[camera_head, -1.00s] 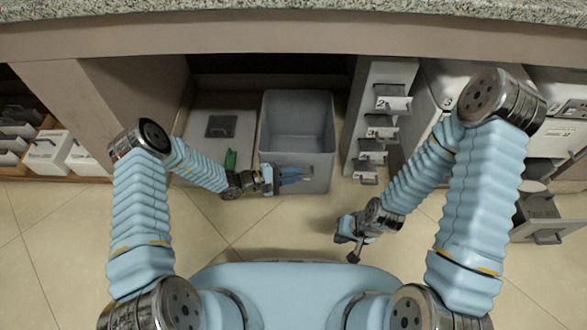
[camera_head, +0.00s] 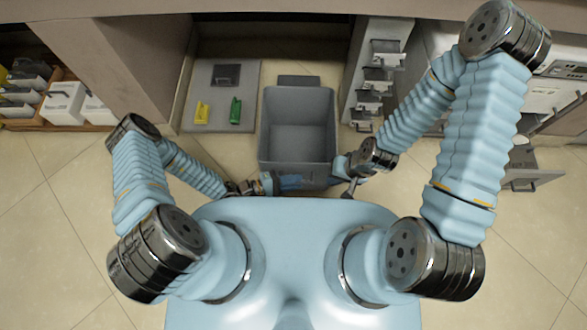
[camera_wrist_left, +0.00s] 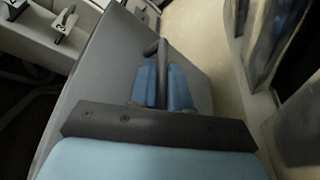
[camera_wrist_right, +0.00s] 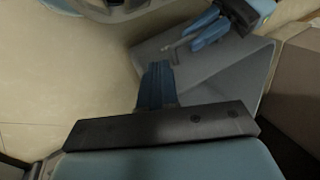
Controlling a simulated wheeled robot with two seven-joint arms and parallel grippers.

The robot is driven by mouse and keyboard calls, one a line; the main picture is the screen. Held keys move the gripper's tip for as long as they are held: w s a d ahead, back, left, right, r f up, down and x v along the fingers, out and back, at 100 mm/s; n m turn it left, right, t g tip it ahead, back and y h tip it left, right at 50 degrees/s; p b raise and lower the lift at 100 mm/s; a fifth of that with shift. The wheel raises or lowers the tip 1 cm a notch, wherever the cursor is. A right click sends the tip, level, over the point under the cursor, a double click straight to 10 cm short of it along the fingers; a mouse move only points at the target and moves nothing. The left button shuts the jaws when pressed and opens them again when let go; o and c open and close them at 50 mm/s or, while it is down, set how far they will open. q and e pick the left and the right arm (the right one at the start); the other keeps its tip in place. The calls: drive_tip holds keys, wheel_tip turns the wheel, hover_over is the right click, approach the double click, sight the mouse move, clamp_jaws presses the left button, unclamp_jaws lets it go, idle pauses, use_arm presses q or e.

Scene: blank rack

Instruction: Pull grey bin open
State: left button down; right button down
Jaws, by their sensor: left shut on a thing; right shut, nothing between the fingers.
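The grey bin (camera_head: 298,100) is an open, empty box on the floor, pulled out in front of the cabinet opening. Its front wall faces my body and is close to it. My left gripper (camera_head: 290,183) is at that front wall. In the left wrist view its blue fingers (camera_wrist_left: 163,88) are shut on the dark bar handle (camera_wrist_left: 155,48) of the bin. My right gripper (camera_wrist_right: 156,85) is shut and empty beside the bin's front right corner in the head view. The bin and my left gripper also show in the right wrist view.
A grey board (camera_head: 215,122) left of the bin holds a yellow piece (camera_head: 202,112) and a green piece (camera_head: 235,110). White bins (camera_head: 63,102) sit at far left. An open drawer (camera_head: 525,165) sticks out at right.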

idle(0.3)
use_arm(q)
drive_tip(key=c, duration=1.4)
unclamp_jaws()
drive_tip(key=shift+c, duration=0.2)
drive_tip(key=shift+a, duration=0.1)
drive_tip(key=v, duration=1.3)
drive_tip(key=shift+s+a+b, duration=0.15)
drive_tip(key=shift+a+b, duration=0.15)
drive_tip(key=shift+b, duration=0.05)
drive_tip(key=shift+r, duration=0.1)
